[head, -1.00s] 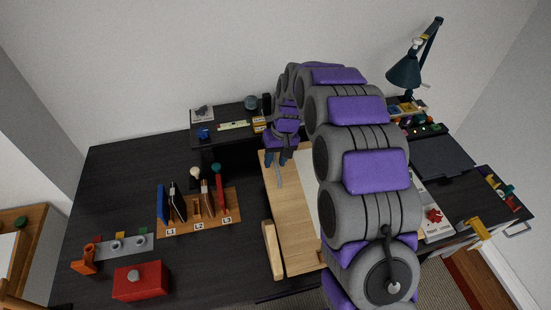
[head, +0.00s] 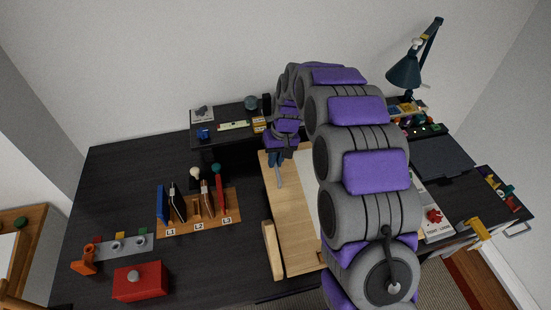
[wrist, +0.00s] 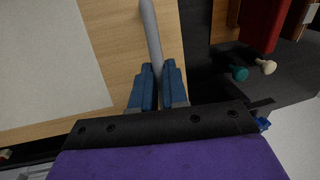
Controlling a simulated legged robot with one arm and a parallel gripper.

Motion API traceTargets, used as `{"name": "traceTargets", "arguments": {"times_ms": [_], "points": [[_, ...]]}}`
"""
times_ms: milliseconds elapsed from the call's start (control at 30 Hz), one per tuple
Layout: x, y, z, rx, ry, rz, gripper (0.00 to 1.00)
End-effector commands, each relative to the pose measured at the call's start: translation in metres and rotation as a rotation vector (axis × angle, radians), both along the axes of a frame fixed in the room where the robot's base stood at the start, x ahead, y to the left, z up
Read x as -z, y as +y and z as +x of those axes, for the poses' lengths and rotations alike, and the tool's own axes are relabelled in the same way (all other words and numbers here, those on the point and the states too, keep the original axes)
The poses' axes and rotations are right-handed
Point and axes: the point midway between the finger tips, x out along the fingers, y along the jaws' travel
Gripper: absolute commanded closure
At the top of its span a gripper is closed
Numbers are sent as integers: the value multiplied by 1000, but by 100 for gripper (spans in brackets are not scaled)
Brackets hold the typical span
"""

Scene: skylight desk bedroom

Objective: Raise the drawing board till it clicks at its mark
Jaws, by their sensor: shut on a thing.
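The drawing board (head: 290,225) is pale wood with a white sheet (head: 311,180) on it. It lies on the dark desk, and my arm hides its right part. In the wrist view the board (wrist: 115,35) fills the upper left. A slim grey rod (wrist: 151,30) runs over the board's edge strip; it also shows in the head view (head: 281,180). My gripper (wrist: 157,78) has blue fingers shut on the grey rod's near end. In the head view my gripper (head: 275,160) is at the board's far left corner. I cannot tell how the rod joins the board.
A wooden rack (head: 195,222) with upright items marked L1 to L3 stands left of the board. A red box (head: 140,281) and a grey strip (head: 125,246) are further left. A dark raised shelf (head: 225,130) is behind. A lamp (head: 404,72) stands back right.

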Motion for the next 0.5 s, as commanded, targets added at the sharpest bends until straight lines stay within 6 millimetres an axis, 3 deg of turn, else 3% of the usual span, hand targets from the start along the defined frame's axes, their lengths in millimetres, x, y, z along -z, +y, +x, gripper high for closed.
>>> {"name": "traceTargets", "arguments": {"times_ms": [500], "points": [[-22,-3,-12,1,-65,20,100]]}}
